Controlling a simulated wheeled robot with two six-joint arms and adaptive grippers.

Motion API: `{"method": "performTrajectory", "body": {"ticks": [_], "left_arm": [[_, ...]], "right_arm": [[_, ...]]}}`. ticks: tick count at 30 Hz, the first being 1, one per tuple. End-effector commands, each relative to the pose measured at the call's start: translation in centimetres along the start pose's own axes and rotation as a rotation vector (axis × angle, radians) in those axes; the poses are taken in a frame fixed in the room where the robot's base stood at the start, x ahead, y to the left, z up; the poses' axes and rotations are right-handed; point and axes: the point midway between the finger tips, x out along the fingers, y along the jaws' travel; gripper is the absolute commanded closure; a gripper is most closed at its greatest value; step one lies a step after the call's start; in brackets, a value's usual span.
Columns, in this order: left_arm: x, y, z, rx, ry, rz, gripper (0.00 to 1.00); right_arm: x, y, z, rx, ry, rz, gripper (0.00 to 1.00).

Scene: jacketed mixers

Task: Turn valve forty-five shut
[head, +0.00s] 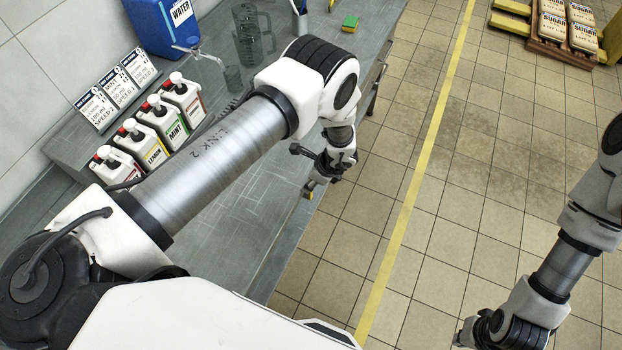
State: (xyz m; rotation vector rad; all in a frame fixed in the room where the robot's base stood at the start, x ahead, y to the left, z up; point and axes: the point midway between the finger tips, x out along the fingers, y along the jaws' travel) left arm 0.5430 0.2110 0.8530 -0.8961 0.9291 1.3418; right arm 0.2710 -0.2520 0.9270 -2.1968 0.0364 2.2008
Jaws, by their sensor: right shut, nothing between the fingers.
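No valve that I can identify as valve forty-five shows in the head view. My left gripper (309,190) hangs at the right edge of the grey bench, pointing down. It is small and partly hidden by its wrist, and I cannot tell whether it is open or shut. My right gripper (464,338) is at the bottom edge of the view, over the tiled floor, only partly visible. It is shut with nothing in it, away from the bench.
The grey bench (240,215) holds several labelled bottles (160,123), sign cards (118,88), a blue water container (160,22) with a tap, a clear jug (252,40) and a sponge (350,23). Sugar sacks (552,28) lie at the top right.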

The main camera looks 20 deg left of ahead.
Motion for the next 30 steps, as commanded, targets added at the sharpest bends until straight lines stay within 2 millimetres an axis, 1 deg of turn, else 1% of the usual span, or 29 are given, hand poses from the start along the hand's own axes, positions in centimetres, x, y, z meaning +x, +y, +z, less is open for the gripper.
{"method": "performTrajectory", "body": {"ticks": [1,2,3,8,11,14,17,20,22,25,30], "left_arm": [[0.0,0.0,0.0,0.000,0.000,0.000,0.81],[0.0,0.0,0.0,0.001,0.000,0.000,0.92],[0.0,0.0,0.0,0.001,0.000,0.000,1.00],[0.0,0.1,0.0,0.001,0.000,0.002,1.00],[0.2,-0.1,0.0,0.002,-0.003,0.008,1.00],[0.6,-0.5,0.0,0.010,-0.012,0.035,1.00],[0.9,-1.1,-0.1,0.030,-0.012,0.088,1.00],[1.3,-1.9,-0.3,0.057,-0.008,0.154,1.00],[1.2,-2.2,-0.3,0.074,-0.007,0.191,1.00],[0.8,-2.3,-0.2,0.091,-0.002,0.225,1.00],[0.4,-2.2,-0.1,0.096,0.000,0.237,1.00]], "right_arm": [[0.0,0.0,0.0,0.001,-0.001,0.000,1.00],[0.0,0.0,0.0,0.001,-0.001,0.000,1.00],[0.0,0.0,0.0,0.001,-0.001,0.000,1.00],[0.0,0.0,0.0,0.000,-0.001,0.000,1.00],[0.3,0.0,0.0,0.000,-0.001,0.000,1.00],[1.4,0.0,0.0,0.000,-0.001,0.000,1.00],[2.9,0.0,0.0,0.000,-0.001,0.000,1.00],[5.0,0.0,0.0,0.000,-0.001,0.000,1.00],[5.9,0.1,0.1,0.000,-0.001,0.000,1.00],[6.3,0.1,0.1,0.000,-0.001,0.000,1.00],[6.0,0.1,0.0,0.000,0.000,0.000,1.00]]}}
